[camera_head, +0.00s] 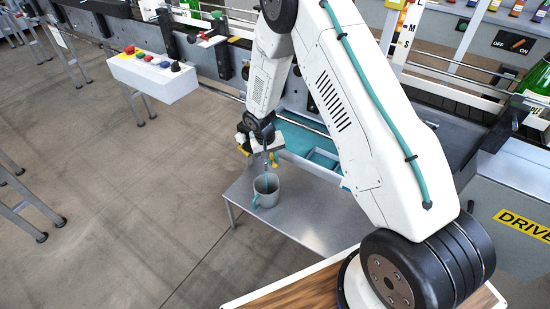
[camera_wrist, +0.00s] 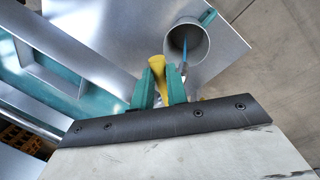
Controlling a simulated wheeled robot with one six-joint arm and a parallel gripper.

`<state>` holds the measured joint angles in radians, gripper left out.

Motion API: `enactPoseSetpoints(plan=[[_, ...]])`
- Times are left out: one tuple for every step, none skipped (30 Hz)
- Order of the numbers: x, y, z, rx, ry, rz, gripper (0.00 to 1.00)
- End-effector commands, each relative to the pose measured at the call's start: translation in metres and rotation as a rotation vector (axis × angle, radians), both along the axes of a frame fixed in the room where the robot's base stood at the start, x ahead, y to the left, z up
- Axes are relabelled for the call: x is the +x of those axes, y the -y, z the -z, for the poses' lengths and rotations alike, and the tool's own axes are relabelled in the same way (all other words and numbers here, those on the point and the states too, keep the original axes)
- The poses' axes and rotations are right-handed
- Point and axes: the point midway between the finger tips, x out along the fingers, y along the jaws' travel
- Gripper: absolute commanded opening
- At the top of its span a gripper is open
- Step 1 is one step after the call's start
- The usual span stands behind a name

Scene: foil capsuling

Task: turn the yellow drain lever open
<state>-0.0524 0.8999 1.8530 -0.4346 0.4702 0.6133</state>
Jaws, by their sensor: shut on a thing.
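The yellow drain lever (camera_wrist: 157,68) stands between the two teal fingers of my gripper (camera_wrist: 162,84) in the wrist view, and the fingers are shut on it. In the head view my gripper (camera_head: 262,149) is at the end of the arm, above and behind a grey mug; the lever is hard to make out there among small yellow parts. The mug (camera_head: 266,191) stands upright on a grey metal shelf (camera_head: 300,213). It also shows in the wrist view (camera_wrist: 198,56), just right of the lever. A thin blue stream (camera_wrist: 184,54) runs into the mug.
A teal-lined trough (camera_head: 299,143) lies behind the shelf. A white box with coloured buttons (camera_head: 152,76) is at the upper left, beside the machine line. Green bottles (camera_head: 538,82) stand at the right. The floor (camera_head: 110,200) to the left is clear.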

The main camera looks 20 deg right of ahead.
Motion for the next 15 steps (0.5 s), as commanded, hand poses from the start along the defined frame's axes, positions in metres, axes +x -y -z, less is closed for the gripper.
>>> enactPoseSetpoints(plan=[[0.001, -0.003, 0.000, 0.000, 0.000, 0.046, 0.00], [0.002, -0.004, 0.000, 0.000, 0.000, 0.073, 0.00], [0.003, -0.006, 0.000, 0.000, 0.001, 0.111, 0.00], [0.003, -0.008, 0.000, 0.000, 0.000, 0.141, 0.00], [0.004, -0.009, 0.000, 0.000, 0.001, 0.168, 0.00], [0.005, -0.011, 0.000, 0.000, 0.000, 0.206, 0.00], [0.006, -0.013, 0.000, 0.001, 0.001, 0.234, 0.00], [0.006, -0.014, 0.000, 0.000, 0.001, 0.262, 0.00], [0.008, -0.016, 0.000, 0.001, 0.001, 0.298, 0.00], [0.009, -0.017, 0.000, 0.001, 0.002, 0.325, 0.00], [0.009, -0.018, -0.001, 0.000, 0.002, 0.351, 0.00], [0.010, -0.020, 0.000, 0.001, 0.001, 0.385, 0.00], [0.011, -0.021, 0.000, 0.000, 0.001, 0.411, 0.00], [0.012, -0.022, -0.001, 0.000, 0.002, 0.433, 0.00], [0.013, -0.023, 0.000, 0.000, 0.002, 0.464, 0.00]])
